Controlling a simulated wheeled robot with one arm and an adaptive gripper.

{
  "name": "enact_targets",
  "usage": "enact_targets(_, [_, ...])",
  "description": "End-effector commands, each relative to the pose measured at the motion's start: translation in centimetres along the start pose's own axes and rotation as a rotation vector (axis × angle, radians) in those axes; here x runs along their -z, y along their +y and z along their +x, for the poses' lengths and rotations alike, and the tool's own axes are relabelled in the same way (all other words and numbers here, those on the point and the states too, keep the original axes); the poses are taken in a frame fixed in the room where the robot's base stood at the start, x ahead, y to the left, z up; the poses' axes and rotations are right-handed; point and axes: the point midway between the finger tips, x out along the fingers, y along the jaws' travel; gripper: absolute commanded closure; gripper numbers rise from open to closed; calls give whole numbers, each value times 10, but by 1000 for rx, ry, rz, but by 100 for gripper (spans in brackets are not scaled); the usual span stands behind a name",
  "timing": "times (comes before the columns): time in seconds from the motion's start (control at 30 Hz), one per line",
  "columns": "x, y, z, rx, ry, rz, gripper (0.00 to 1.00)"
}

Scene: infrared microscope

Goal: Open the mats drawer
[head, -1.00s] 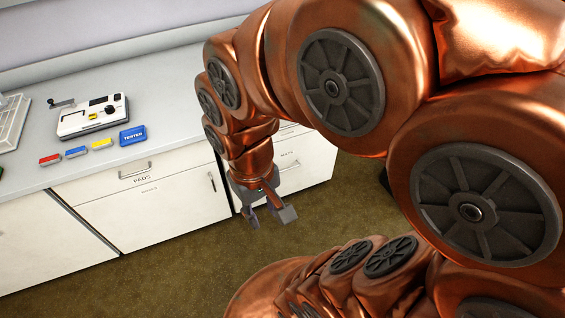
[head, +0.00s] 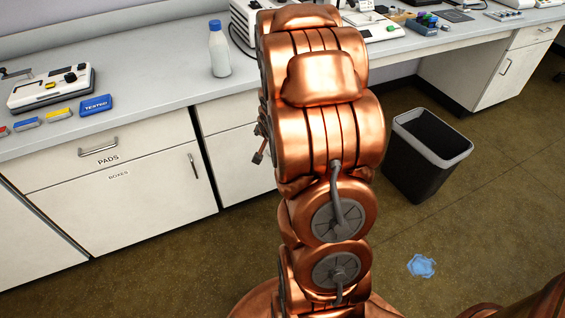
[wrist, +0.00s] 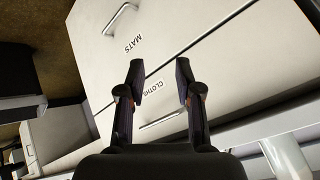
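In the wrist view, the white mats drawer (wrist: 165,28) fills the upper middle, with its dark label "MATS" and a metal bar handle (wrist: 120,18) beside the label. The drawer front looks flush with the cabinet. Below the seam is the panel labelled "CLOTHS" (wrist: 225,70), with its own bar handle (wrist: 162,121). My gripper (wrist: 160,80) is open, its two dark fingers apart with nothing between them; the mats handle lies beyond and to the upper left of the fingertips. In the head view, my arm hides the mats drawer front, and only a bit of my gripper (head: 260,147) shows.
The pads drawer (head: 60,168) and boxes door (head: 130,208) are left of my arm. A bottle (head: 219,52) and a blue box (head: 96,105) stand on the counter (head: 165,85). A dark bin (head: 425,155) and a blue crumpled item (head: 421,266) are on the floor at right.

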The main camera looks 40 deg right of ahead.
Motion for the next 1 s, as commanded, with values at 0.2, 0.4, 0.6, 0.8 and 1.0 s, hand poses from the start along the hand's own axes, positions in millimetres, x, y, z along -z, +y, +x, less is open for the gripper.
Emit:
enact_targets(0.2, [-7,49,92,145,82,227,66])
enact_targets(0.4, [-14,88,152,314,140,455,66])
enact_targets(0.6, [-21,126,190,490,181,676,66])
enact_targets(0.8, [-24,148,203,611,202,816,66])
enact_targets(1.0, [-23,151,209,648,206,855,66])
